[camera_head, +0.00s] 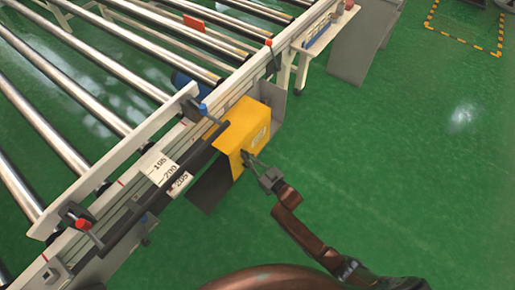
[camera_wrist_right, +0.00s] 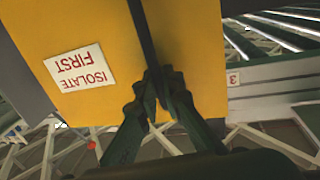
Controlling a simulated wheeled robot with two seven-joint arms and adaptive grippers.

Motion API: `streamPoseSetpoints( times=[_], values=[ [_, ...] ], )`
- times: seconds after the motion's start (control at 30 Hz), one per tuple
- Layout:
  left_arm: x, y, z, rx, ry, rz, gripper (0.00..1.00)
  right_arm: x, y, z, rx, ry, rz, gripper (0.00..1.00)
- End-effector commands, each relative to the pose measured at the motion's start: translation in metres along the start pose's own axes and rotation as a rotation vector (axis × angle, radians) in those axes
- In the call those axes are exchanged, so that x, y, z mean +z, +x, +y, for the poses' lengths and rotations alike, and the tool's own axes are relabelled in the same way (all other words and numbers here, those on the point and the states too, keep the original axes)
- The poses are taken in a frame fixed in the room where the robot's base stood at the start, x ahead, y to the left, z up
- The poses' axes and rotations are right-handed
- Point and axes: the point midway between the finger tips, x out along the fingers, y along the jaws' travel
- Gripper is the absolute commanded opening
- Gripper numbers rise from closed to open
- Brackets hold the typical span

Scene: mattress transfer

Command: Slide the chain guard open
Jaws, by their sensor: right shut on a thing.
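The chain guard (camera_head: 246,126) is a yellow box cover on the side rail of the roller conveyor. In the right wrist view its yellow face (camera_wrist_right: 85,25) fills the upper part, with a white "ISOLATE FIRST" label (camera_wrist_right: 80,68) upside down. A dark upright strip runs down this face. My right gripper (camera_head: 247,159) is at the guard's lower front edge. In the wrist view its dark fingers (camera_wrist_right: 160,82) close together on the lower end of the strip. My left gripper is not in view.
The conveyor rollers (camera_head: 95,70) fill the upper left. A grey plate (camera_head: 211,184) hangs below the guard. Green floor (camera_head: 400,160) is clear to the right.

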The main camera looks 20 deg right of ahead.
Motion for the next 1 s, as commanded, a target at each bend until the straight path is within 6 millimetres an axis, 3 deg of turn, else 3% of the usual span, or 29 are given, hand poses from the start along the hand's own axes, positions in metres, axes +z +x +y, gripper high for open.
streamPoseSetpoints(
  times=[0.3,0.6,0.8,1.0],
  values=[
    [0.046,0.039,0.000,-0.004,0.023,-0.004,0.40,-0.002,-0.016,-0.074,0.001,0.006,-0.001,0.00],
    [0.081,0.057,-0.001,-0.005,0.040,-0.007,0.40,0.000,-0.028,-0.131,0.001,0.004,-0.002,0.00],
    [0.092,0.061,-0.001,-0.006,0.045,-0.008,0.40,0.001,-0.031,-0.148,0.001,0.001,-0.003,0.00],
    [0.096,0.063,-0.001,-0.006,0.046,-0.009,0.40,0.002,-0.032,-0.152,0.001,0.000,-0.004,0.00]
  ],
)
